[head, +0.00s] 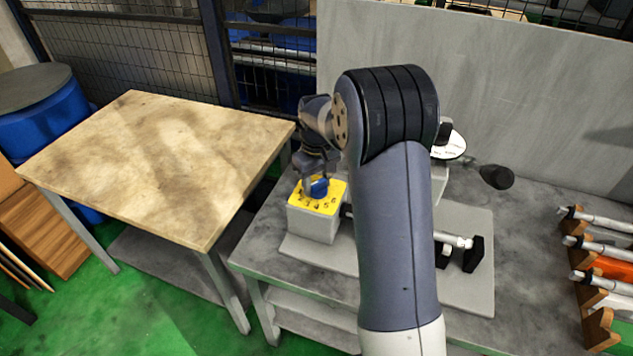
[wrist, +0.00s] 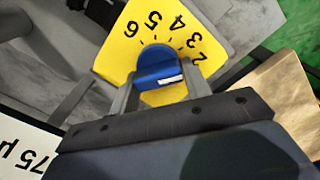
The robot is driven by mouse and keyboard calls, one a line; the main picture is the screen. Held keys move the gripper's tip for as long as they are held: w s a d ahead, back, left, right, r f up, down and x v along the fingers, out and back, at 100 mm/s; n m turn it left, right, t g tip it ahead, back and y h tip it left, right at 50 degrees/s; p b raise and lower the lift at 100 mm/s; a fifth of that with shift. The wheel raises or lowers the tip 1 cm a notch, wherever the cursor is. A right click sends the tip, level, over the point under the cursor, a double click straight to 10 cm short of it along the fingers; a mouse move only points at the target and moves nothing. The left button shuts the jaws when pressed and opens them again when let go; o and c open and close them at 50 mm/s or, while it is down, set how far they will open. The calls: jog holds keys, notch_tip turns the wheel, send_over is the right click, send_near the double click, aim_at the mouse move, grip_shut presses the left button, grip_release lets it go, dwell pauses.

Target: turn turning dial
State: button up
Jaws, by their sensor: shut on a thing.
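The turning dial (wrist: 158,66) is a blue round knob with a white pointer mark, set on a yellow plate (wrist: 117,41) with black numbers. In the head view the dial (head: 318,187) sits on top of a grey box (head: 311,224) with the yellow plate as its top. My gripper (wrist: 160,92) has a finger on each side of the dial and is shut on it. In the wrist view the white mark lies on the lower right of the knob. In the head view my gripper (head: 316,180) comes down on the dial from above.
The box stands on a grey bench (head: 262,250), with a small shaft and black holder (head: 473,252) to the right. Wooden racks with metal rods (head: 600,250) are at the far right. A wooden-topped table (head: 150,165) stands to the left. A grey panel (head: 520,110) rises behind.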

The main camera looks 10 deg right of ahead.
jog(key=shift+m, duration=1.1)
jog(key=o, duration=0.9)
jog(key=shift+o, duration=0.2)
jog(key=shift+r, duration=0.15)
notch_tip(320, 180, up, 11)
jog(key=b, duration=0.1)
jog(key=shift+f, duration=0.2)
